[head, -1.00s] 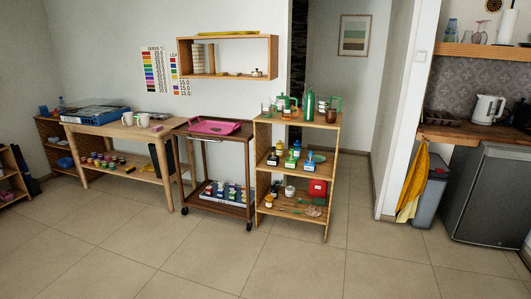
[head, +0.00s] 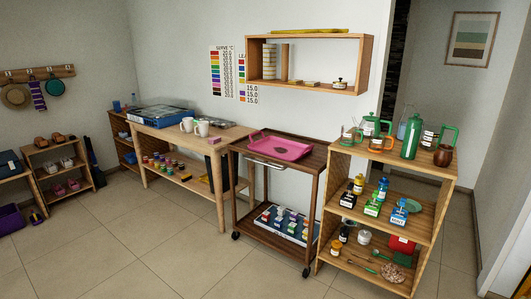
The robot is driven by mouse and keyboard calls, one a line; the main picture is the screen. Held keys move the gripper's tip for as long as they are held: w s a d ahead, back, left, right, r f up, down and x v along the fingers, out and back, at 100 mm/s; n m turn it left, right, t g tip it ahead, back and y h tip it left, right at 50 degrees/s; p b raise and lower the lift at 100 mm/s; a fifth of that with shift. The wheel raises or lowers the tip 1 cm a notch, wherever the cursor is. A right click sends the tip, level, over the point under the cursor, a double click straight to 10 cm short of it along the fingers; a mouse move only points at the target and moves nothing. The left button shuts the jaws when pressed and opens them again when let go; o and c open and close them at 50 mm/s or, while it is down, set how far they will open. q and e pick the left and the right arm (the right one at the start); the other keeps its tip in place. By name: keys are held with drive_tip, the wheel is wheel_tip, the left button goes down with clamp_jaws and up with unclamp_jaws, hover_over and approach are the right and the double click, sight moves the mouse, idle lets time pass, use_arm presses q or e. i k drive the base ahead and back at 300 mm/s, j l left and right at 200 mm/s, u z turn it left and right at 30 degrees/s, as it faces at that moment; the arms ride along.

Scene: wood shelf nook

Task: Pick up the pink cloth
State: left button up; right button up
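A small flat pink item (head: 214,140), which looks like the folded pink cloth, lies on the right end of the wooden table (head: 233,133). It is too small to make out its weave. Two pale mugs (head: 201,128) stand to its left on the same table. A larger pink tray (head: 279,149) with raised edges sits on the dark cart just right of the table. Neither of my grippers shows in the head view.
The dark wheeled cart (head: 310,160) stands between the table and a light wood shelf (head: 392,160) crowded with jugs, bottles and jars. A blue tray (head: 160,117) is on the table's left. A wall shelf (head: 351,67) hangs above. The tiled floor (head: 150,245) in front is clear.

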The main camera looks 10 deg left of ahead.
sight(216, 139)
drive_tip(key=i+j+u, duration=0.25)
drive_tip(key=i, duration=1.2)
drive_tip(key=i+u, duration=0.3)
drive_tip(key=i, duration=1.15)
